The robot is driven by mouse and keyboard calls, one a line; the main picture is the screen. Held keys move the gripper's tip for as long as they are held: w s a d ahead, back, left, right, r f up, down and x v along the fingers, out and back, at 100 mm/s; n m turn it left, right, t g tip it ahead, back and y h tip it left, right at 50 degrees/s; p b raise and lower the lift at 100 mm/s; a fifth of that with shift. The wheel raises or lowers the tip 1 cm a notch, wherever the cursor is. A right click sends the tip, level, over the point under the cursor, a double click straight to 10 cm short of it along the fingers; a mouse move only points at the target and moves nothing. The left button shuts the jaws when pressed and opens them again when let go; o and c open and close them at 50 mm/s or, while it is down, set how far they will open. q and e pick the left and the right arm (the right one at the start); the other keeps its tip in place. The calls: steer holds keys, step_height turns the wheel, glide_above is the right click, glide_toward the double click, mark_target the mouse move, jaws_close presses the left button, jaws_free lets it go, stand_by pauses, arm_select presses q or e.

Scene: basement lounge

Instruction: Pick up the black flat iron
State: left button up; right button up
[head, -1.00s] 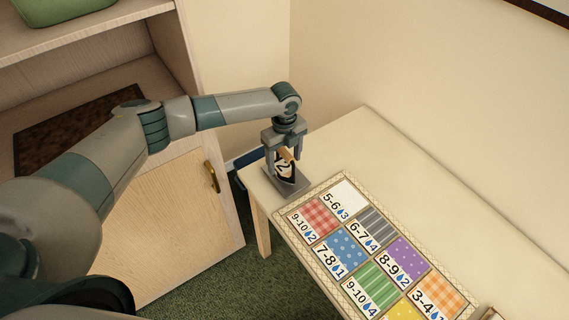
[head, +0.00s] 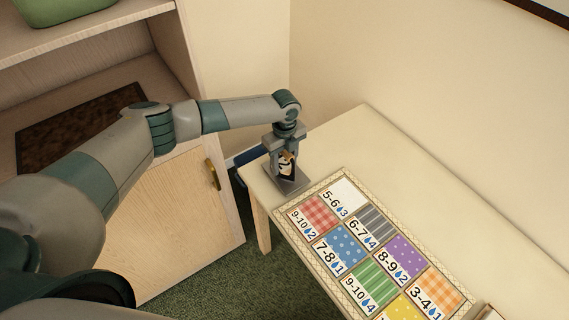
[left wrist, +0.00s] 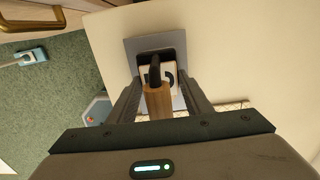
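The black flat iron (left wrist: 155,57) stands at the near left corner of the light table, on or against a grey slab (left wrist: 131,50). It has a brown wooden handle (left wrist: 157,102) and a pale patch with a dark mark. In the head view the iron (head: 286,165) is partly hidden by my left gripper (head: 288,168). The gripper points down, with one finger on each side of the iron. In the left wrist view the fingers (left wrist: 160,82) flank the iron and look closed against its sides. My right gripper is not in view.
A patterned board (head: 352,240) of numbered coloured squares lies close to the iron on the table (head: 370,140). A wooden cabinet (head: 180,215) stands left, with a gap of green carpet between. The wall is behind the table, whose far part is clear.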

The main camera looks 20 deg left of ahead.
mark_target(286, 154)
arm_select(q)
steer(key=shift+w+r, duration=0.1)
steer(key=shift+r, duration=0.05)
steer(key=shift+c, duration=0.3)
steer(key=shift+r+b, duration=0.5)
steer(key=shift+r, duration=0.3)
steer(key=shift+d+r+b, duration=0.2)
steer(key=shift+r+b, duration=0.4)
steer(key=shift+r, duration=0.55)
steer(key=s+d+r+b, duration=0.1)
steer(key=s+d+r, duration=0.1)
steer(key=d, duration=0.3)
steer(key=s+d+r+b, duration=0.2)
steer(key=d+r, duration=0.3)
steer(key=shift+s+d, duration=0.2)
steer(key=shift+s, duration=0.1)
